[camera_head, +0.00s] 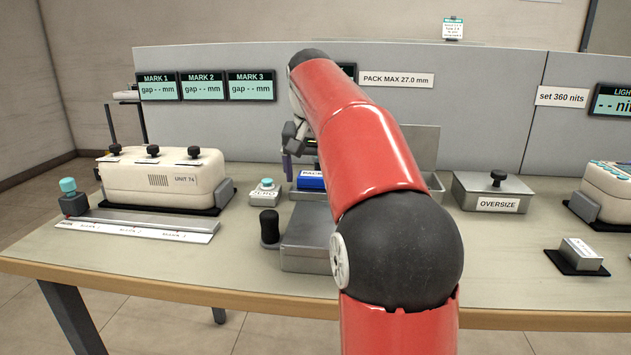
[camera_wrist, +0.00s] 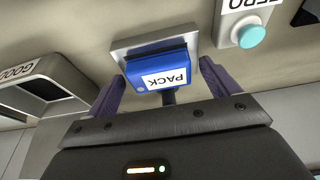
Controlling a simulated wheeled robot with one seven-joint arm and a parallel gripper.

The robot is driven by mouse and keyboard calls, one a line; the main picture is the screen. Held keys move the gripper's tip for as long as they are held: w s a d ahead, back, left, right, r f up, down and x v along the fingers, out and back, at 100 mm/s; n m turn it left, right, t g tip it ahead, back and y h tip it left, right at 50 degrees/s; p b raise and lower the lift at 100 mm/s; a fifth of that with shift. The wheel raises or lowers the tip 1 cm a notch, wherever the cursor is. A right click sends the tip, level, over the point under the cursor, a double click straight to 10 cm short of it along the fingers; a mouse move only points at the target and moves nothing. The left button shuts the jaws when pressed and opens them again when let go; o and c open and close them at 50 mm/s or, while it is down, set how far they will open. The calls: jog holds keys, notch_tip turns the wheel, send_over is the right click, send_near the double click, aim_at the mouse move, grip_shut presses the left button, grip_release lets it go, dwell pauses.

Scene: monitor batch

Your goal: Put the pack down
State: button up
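The blue pack (camera_head: 311,181) with a white PACK label sits on a small grey metal plate, partly behind my red arm in the head view. In the wrist view the pack (camera_wrist: 160,68) rests on the plate (camera_wrist: 128,50), label facing me. My gripper (camera_wrist: 162,70) has its two purple fingers spread, one on each side of the pack, with a gap showing at the sides. In the head view one finger of my gripper (camera_head: 288,166) shows just left of and above the pack; the other is hidden by the arm.
A ZERO button box (camera_head: 265,191) stands left of the pack; a GOOD tray (camera_wrist: 62,78) shows left in the wrist view. An OVERSIZE box (camera_head: 493,192) stands right. A dark-knobbed handle (camera_head: 269,227) and grey block (camera_head: 305,258) are in front. A cream UNIT 74 device (camera_head: 160,182) stands left.

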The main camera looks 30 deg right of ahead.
jog(key=c, duration=1)
jog(key=shift+r, duration=0.1)
jog(key=shift+c, duration=0.2)
